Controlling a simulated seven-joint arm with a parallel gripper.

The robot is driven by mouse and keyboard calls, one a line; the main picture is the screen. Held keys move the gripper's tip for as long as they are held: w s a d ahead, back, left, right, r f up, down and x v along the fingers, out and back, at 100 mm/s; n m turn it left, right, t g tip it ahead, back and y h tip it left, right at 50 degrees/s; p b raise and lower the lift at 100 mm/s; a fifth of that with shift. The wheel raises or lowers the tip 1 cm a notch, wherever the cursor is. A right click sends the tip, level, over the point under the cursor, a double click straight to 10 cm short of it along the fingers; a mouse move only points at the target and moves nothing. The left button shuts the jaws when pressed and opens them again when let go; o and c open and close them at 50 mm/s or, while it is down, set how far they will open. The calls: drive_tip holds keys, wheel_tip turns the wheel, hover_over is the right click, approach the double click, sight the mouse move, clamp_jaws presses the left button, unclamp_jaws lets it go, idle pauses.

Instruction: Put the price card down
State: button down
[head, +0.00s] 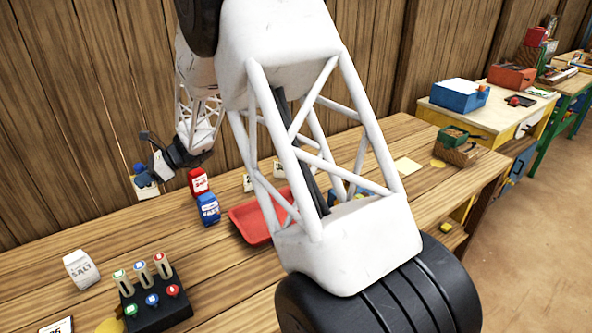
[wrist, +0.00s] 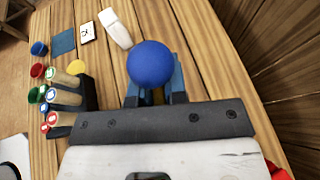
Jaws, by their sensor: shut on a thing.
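My gripper (head: 152,174) is at the back left of the table, near the plank wall. It is shut on a blue round-topped thing (wrist: 150,64), which also shows as a small blue shape in the head view (head: 145,187). I cannot make out a price card in the jaws. A white price card (head: 58,326) with dark digits is at the near left edge of the table. A white card with a dark mark (wrist: 88,32) lies at the top of the wrist view. Small cream cards (head: 249,182) stand behind the red tray, partly hidden by my arm.
A black rack (head: 158,312) with several coloured-topped pegs and a white salt pack (head: 82,270) stand at front left. Red (head: 198,183) and blue (head: 208,209) packs stand near the red tray (head: 248,227). Bare table lies between the salt pack and blue pack.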

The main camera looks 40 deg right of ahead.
drive_tip(key=w+d+m+t+h, duration=0.2)
drive_tip(key=d+m+t, duration=0.1)
drive_tip(key=d, duration=1.2)
drive_tip(key=w+d+m+t+h, duration=0.1)
drive_tip(key=w+d+m+t, duration=0.15)
drive_tip(key=d, duration=1.25)
drive_tip(key=w+d+m+t+h, duration=0.2)
drive_tip(key=w+d+m, duration=0.1)
drive_tip(key=d, duration=1.3)
drive_tip(key=s+d+m+t+h, duration=0.2)
drive_tip(key=s+d+m+h, duration=0.15)
drive_tip(key=d, duration=1.25)
drive_tip(key=shift+n+y, duration=0.25)
drive_tip(key=shift+n, duration=0.15)
wheel_tip(320, 180, down, 5)
drive_tip(key=shift+d+r, duration=0.1)
drive_tip(key=shift+d, duration=0.05)
wheel_tip(320, 180, down, 6)
drive_tip(key=shift+f, duration=0.2)
drive_tip(key=shift+f, duration=0.1)
drive_tip(key=shift+s+f, duration=0.1)
drive_tip(key=shift+f, duration=1.7)
